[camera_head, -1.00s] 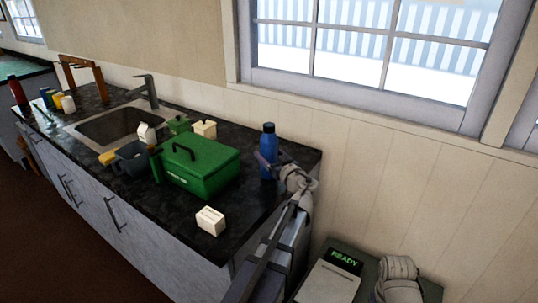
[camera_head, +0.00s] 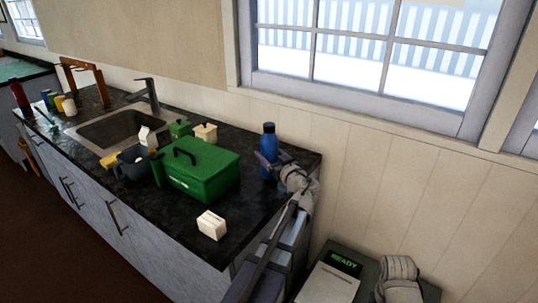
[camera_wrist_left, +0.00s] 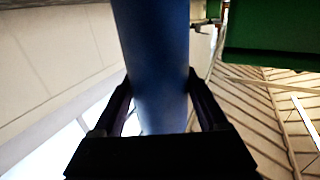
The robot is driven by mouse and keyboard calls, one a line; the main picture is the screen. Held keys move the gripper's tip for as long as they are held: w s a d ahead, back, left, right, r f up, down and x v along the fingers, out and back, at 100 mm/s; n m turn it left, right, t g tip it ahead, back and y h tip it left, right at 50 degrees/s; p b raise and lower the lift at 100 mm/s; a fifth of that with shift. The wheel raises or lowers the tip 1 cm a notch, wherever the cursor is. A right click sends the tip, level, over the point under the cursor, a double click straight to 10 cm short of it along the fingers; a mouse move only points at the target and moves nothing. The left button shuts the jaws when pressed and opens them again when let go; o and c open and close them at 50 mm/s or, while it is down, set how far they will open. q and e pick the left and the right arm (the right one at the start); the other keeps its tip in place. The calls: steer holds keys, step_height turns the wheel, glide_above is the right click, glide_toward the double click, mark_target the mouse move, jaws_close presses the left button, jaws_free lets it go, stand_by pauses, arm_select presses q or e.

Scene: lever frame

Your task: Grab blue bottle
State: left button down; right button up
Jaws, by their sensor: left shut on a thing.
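The blue bottle (camera_head: 269,142) with a dark cap stands upright at the right end of the black counter, near the wall. My left gripper (camera_head: 267,163) reaches it from the right and is shut around its body. In the left wrist view the blue bottle (camera_wrist_left: 155,40) runs between the two dark fingers of my left gripper (camera_wrist_left: 158,85), one on each side. Whether the bottle's base touches the counter is hard to tell.
A green toolbox (camera_head: 203,172) sits left of the bottle, with a small white box (camera_head: 211,225) in front of it. Further left are a grey container (camera_head: 132,160) and a sink (camera_head: 110,130). The counter (camera_head: 150,215) is bare along its front. A window is above.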

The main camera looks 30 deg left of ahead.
mark_target(272, 133)
arm_select(q)
step_height(272, 133, up, 9)
steer(key=p, duration=0.7)
steer(key=shift+f+p, duration=0.2)
steer(key=shift+p, duration=0.15)
